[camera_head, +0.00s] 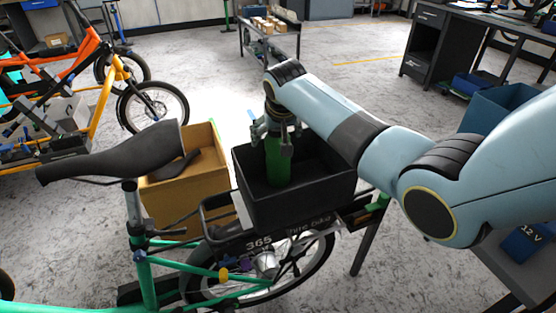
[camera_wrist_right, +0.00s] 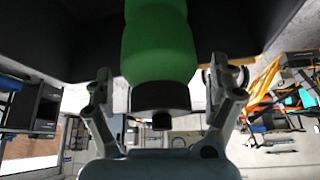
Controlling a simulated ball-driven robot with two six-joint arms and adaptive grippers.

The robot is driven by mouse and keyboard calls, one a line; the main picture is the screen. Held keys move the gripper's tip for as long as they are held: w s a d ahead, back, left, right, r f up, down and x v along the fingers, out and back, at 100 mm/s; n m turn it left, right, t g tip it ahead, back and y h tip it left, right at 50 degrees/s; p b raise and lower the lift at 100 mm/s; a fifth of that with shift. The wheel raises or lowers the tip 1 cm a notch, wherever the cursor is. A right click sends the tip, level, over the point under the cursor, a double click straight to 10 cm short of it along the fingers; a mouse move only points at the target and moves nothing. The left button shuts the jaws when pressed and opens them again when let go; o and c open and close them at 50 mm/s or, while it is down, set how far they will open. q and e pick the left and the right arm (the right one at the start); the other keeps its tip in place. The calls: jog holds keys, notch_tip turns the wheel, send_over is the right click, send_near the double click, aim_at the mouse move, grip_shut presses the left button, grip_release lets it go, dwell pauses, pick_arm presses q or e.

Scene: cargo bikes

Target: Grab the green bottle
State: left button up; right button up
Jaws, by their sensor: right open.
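The green bottle (camera_head: 278,160) stands upright in the black crate (camera_head: 310,205) on the rear rack of the green bike. My right gripper (camera_head: 272,142) is above the crate, with its fingers on either side of the bottle's upper part. In the right wrist view the bottle (camera_wrist_right: 158,45) is large at top centre, its dark cap toward my palm. The right gripper (camera_wrist_right: 165,85) is open there, with a finger to each side and visible gaps. The bottle's base is hidden by the crate wall. My left gripper is in neither view.
The bike's black saddle (camera_head: 115,155) is left of the crate. A cardboard box (camera_head: 185,195) stands behind it. Orange bikes (camera_head: 60,70) are at the far left. A dark desk (camera_head: 430,45) is at back right, and a blue bin (camera_head: 492,108) is at right.

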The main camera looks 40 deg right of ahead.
jog(key=shift+w+d+f, duration=0.15)
jog(key=shift+w+f, duration=0.05)
jog(key=shift+f, duration=0.2)
jog(key=shift+c, duration=0.4)
jog(key=c, duration=1.6)
jog(key=shift+c, duration=0.2)
